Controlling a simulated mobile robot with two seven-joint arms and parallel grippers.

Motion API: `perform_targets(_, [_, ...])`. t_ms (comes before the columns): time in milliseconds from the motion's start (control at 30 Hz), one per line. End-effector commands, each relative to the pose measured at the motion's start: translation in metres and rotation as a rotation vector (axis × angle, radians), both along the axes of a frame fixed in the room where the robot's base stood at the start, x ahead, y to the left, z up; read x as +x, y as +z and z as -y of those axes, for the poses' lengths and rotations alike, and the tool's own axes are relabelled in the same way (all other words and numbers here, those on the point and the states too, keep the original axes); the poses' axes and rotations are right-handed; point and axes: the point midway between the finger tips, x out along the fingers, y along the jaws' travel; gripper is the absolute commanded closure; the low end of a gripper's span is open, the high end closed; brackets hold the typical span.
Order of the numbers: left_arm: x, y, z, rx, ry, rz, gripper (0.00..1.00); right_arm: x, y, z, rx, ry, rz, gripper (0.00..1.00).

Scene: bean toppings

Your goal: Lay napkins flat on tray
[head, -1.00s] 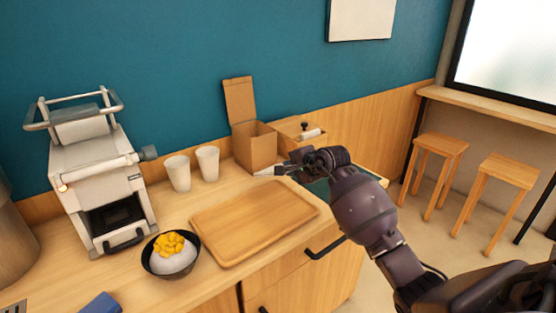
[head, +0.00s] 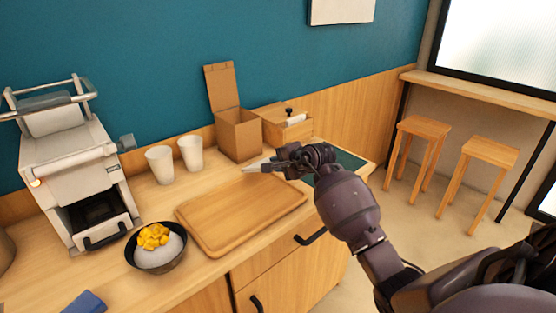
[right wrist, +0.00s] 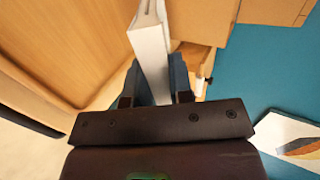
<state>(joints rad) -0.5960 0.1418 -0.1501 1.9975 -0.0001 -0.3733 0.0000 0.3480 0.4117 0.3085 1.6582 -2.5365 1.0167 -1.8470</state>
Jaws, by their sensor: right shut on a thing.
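The wooden tray (head: 240,212) lies flat on the counter, and its visible surface is bare. My right gripper (head: 280,165) is above the tray's far right corner and is shut on a folded white napkin (head: 256,165), whose tip points left. In the right wrist view, the napkin (right wrist: 149,45) stands out between the blue-grey fingers of the gripper (right wrist: 158,85), held edge-on as a thin stack. My left gripper is not in view.
A black bowl (head: 138,262) with yellow cubes stands left of the tray. Two white cups (head: 160,165) (head: 191,153), an open cardboard box (head: 238,136) and a wooden box (head: 285,125) stand behind it. A grey machine (head: 75,180) is at left.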

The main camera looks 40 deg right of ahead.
Motion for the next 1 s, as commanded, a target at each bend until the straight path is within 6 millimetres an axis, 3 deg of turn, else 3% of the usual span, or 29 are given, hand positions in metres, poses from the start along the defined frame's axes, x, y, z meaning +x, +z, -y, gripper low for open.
perform_targets(600, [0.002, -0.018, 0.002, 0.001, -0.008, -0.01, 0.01, 0.0, -0.042, 0.0, -0.002, 0.0, -0.003, 1.0])
perform_targets(1000, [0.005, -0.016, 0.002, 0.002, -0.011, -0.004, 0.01, 0.0, -0.043, 0.0, 0.0, 0.001, 0.0, 1.0])
